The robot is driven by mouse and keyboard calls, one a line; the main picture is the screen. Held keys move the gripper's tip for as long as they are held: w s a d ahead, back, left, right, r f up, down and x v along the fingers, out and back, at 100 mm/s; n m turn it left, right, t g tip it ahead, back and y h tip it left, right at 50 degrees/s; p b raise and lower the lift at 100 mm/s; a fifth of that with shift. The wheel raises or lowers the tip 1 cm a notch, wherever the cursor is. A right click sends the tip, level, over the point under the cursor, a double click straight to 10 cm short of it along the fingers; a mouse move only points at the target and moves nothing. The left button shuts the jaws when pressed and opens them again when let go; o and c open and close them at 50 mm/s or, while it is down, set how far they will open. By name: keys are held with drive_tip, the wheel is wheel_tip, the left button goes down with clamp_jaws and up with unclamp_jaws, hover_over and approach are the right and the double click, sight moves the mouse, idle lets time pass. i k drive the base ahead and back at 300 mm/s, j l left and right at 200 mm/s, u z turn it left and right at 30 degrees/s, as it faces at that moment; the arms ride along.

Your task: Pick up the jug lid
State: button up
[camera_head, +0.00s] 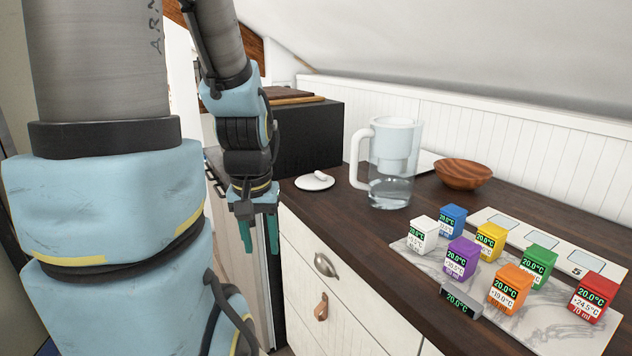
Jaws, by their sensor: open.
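The jug lid (315,182) is a small white disc with a raised knob. It lies on the dark wooden counter near its front left edge. The glass jug (389,190) with a white handle and white inner insert stands upright to the right of the lid, its top uncovered. My gripper (259,235) points down with its two teal fingers apart. It is empty, left of the lid and in front of the counter edge, not touching the lid.
Several coloured boxes with temperature displays stand on a marble board (555,325) at the right. A black box-shaped unit (308,135) stands behind the lid. White drawers (318,290) with handles front the counter.

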sight(317, 180)
drive_tip(key=i+j, duration=0.2)
drive_tip(key=i, duration=0.2)
drive_tip(key=i+j, duration=0.2)
drive_tip(key=i, duration=0.25)
drive_tip(key=i+j, duration=0.2)
drive_tip(key=i, duration=0.2)
